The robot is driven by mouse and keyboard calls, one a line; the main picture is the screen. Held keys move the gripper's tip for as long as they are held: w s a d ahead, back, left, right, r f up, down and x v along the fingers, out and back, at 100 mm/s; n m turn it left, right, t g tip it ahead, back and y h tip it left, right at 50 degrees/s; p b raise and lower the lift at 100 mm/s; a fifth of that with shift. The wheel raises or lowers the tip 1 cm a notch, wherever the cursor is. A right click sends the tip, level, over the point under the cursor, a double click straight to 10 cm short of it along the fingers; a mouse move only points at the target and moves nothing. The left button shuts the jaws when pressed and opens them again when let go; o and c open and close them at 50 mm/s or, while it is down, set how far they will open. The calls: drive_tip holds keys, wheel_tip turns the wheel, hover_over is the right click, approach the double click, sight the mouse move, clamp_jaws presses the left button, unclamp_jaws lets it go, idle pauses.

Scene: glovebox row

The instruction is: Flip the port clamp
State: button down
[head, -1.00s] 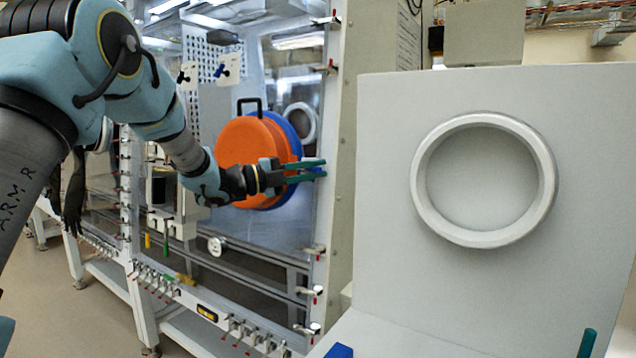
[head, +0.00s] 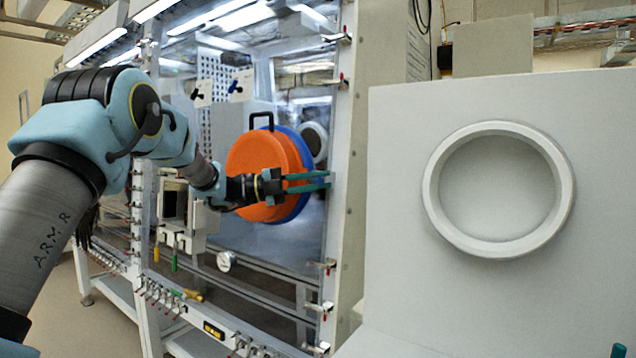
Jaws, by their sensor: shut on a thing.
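A round port door, orange (head: 258,165) with a blue rim behind it (head: 302,150) and a black handle on top, sits at the glovebox window. My gripper (head: 318,181) lies in front of the door's right side. Its two teal fingers point right, toward the window's right frame post, with a narrow gap between them. They are shut on the port clamp at the door's right edge. The clamp is small and mostly hidden by the fingers, so which way it is flipped cannot be told.
Small red-tipped latches, such as one low on the post (head: 327,266), line the window frame (head: 345,120). A white panel with a ring (head: 437,205) stands close at the right. A round gauge (head: 226,262) and coloured-handled tools lie below the door.

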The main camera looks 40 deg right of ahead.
drive_tip(key=c, duration=0.8)
unclamp_jaws()
drive_tip(key=shift+b+v, duration=1.8)
drive_tip(key=shift+v, duration=3.55)
drive_tip(key=shift+f, duration=0.1)
